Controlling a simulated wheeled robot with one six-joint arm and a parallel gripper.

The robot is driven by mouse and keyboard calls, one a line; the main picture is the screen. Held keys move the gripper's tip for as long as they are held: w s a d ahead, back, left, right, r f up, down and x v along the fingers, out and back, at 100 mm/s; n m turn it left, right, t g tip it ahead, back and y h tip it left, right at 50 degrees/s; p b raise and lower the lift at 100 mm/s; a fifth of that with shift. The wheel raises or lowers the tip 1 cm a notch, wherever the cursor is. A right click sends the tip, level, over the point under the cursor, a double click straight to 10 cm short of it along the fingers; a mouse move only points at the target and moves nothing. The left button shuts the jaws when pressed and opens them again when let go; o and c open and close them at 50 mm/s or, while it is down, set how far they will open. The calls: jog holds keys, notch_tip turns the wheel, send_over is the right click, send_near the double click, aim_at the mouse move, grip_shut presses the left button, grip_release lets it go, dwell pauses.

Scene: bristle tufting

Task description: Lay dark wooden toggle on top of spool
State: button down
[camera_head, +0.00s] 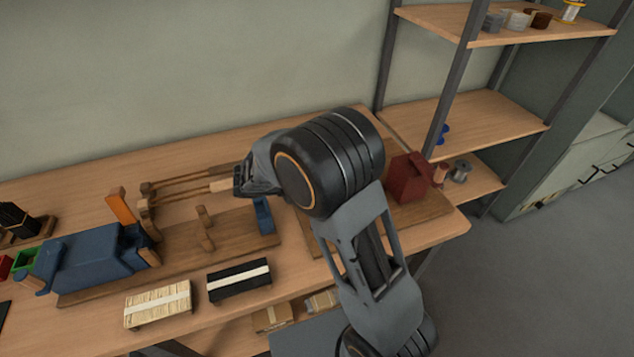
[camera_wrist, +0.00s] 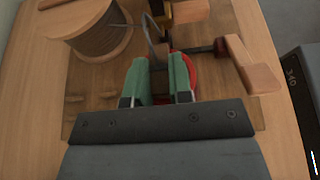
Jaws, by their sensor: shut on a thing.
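The spool (camera_wrist: 98,38), a pale wooden disc over a darker wound body, stands on a wooden board at the upper left of the wrist view. My gripper (camera_wrist: 160,62), with green fingertips, is shut on a small brown piece, which seems to be the dark wooden toggle (camera_wrist: 160,84). The fingers hide most of it. They are right of and nearer than the spool, apart from it. In the head view my arm hides the gripper and the spool.
The head view shows a red block (camera_head: 408,178) on the bench and shelves (camera_head: 470,125) at right.

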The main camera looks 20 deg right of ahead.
dwell(0.5)
jog(key=c, duration=0.9)
grip_release()
jog(key=shift+c, duration=0.2)
jog(key=v, duration=1.3)
jog(key=shift+a, duration=0.4)
